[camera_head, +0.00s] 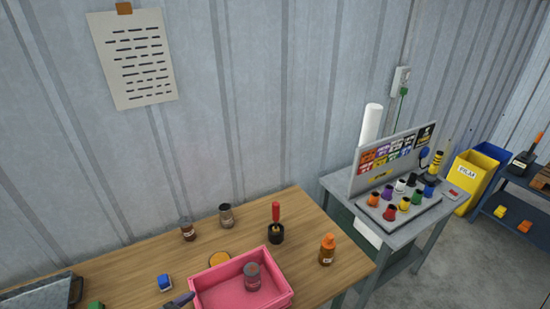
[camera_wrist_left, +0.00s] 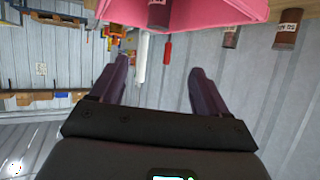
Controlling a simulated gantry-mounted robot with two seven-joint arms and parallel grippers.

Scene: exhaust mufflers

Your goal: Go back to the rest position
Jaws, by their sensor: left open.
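My left gripper (camera_wrist_left: 158,68) shows in the left wrist view with its two purple fingers spread apart and nothing between them. The pink bin (camera_wrist_left: 220,14) is at the top of that view, beyond the fingers, and the picture is upside down. A dark tip at the bin's left, at the bottom edge, looks like part of my left gripper. My right gripper is in neither view.
A grey side table (camera_head: 397,237) with coloured cups stands to the right.

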